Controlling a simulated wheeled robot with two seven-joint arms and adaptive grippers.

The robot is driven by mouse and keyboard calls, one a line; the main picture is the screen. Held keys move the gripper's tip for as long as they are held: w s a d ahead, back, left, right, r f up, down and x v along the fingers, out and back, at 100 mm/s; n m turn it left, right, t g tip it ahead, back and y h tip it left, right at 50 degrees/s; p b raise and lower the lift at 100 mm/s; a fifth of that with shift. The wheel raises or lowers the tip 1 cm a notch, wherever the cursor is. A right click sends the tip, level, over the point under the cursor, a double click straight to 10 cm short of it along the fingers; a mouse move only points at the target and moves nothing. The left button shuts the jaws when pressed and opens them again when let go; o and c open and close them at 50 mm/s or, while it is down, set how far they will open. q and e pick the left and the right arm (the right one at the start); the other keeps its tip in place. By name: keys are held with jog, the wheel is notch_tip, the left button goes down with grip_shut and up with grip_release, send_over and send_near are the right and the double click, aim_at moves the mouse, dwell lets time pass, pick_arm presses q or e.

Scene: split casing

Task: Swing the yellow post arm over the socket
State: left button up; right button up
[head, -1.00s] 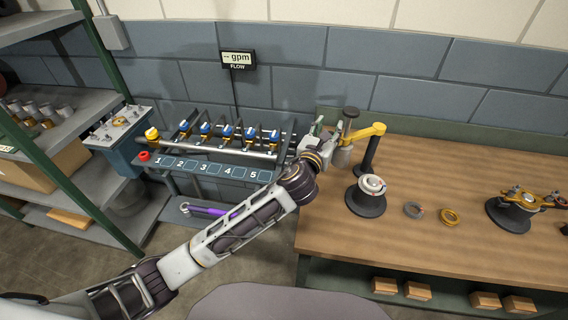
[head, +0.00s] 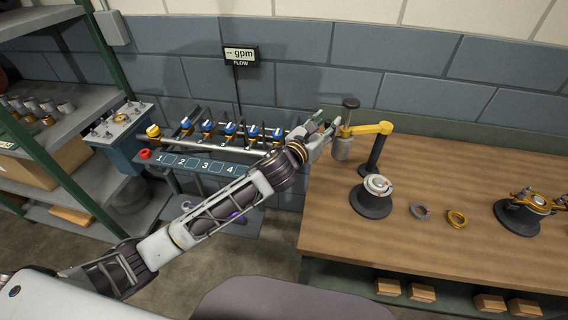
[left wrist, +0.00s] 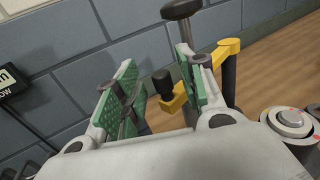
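The yellow post arm (head: 371,129) reaches left from the top of a dark post (head: 377,157) at the bench's left end. Its free end carries a dark-capped rod (head: 350,103) and a grey cylinder (head: 342,149). A pale round socket on a dark base (head: 373,199) stands in front of the post. My left gripper (head: 328,127) is just left of the arm's free end. In the left wrist view the green-padded fingers (left wrist: 158,88) are apart, with a black knob (left wrist: 163,82) on the yellow arm (left wrist: 216,60) showing between them; contact is unclear. My right gripper is out of view.
A grey ring (head: 419,212), a gold ring (head: 456,218) and a stand with gold clamp parts (head: 530,207) lie to the right on the wooden bench (head: 430,175). A numbered valve rack (head: 215,150) stands behind my left arm. The bench's back right is clear.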

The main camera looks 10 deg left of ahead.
pick_arm(q)
jog(key=shift+b+v, duration=0.65)
jog(key=shift+v, duration=5.25)
jog(key=a+f+n+g+y, duration=0.2)
jog(key=a+f+n+y, duration=0.2)
jog(key=n, duration=0.9)
jog(key=shift+w+a+f+y, duration=0.35)
jog(key=shift+a+f, duration=0.3)
jog(key=shift+f, duration=1.25)
jog(key=shift+f, duration=0.1)
